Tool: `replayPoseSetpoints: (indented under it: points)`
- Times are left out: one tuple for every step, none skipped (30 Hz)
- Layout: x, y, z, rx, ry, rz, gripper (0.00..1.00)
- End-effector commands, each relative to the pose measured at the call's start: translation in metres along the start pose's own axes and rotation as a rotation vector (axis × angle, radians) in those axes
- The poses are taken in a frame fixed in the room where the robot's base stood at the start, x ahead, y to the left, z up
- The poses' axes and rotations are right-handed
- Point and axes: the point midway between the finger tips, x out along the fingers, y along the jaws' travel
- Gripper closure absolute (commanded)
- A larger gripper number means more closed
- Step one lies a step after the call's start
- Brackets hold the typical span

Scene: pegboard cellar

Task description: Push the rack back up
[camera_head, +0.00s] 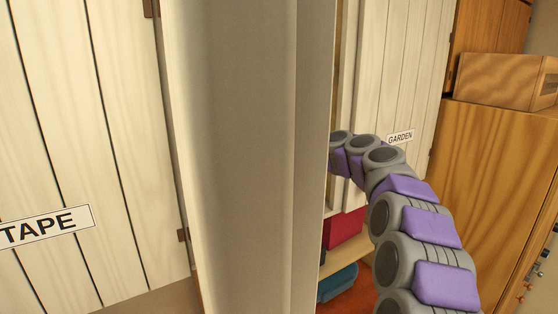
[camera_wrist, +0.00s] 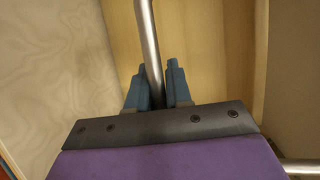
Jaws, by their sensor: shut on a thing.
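In the wrist view my gripper (camera_wrist: 158,72) has its two teal fingers on either side of a slim metal rod (camera_wrist: 147,28), and is shut on it. The rod runs from the top edge down between the fingers, slightly tilted. I cannot tell from the visible part how it joins the rack. In the head view my arm reaches behind a pale upright door panel (camera_head: 240,150), which hides my gripper and the rod. No whole rack shows in either view.
A pale door carries a GARDEN label (camera_head: 400,137). A TAPE label (camera_head: 45,227) is at left. A wooden cabinet (camera_head: 490,190) with a box (camera_head: 505,80) on top stands right.

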Motion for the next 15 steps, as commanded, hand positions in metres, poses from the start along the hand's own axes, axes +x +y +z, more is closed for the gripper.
replayPoseSetpoints:
  points:
    - [0.002,-0.007,0.001,0.001,0.0,0.001,1.0]
    - [0.002,-0.009,0.002,0.001,0.0,0.002,1.0]
    - [0.003,-0.013,0.003,0.0,0.0,0.001,1.0]
    - [0.003,-0.014,0.003,0.0,0.0,0.001,1.0]
    - [0.003,-0.016,0.003,0.0,0.001,0.001,1.0]
    - [0.004,-0.018,0.004,0.0,0.001,0.001,1.0]
    - [0.004,-0.019,0.004,0.001,0.001,0.001,1.0]
    - [0.004,-0.02,0.004,0.001,0.001,0.0,1.0]
    - [0.004,-0.021,0.004,0.001,0.001,0.0,1.0]
    - [0.004,-0.021,0.004,0.001,0.001,0.0,1.0]
    - [0.004,-0.022,0.004,0.0,0.002,-0.001,1.0]
    - [0.005,-0.022,0.004,0.0,0.002,-0.001,1.0]
    - [0.005,-0.023,0.004,0.0,0.002,-0.002,1.0]
    - [0.005,-0.023,0.004,0.0,0.002,-0.002,1.0]
    - [0.005,-0.023,0.004,0.0,0.002,-0.003,1.0]
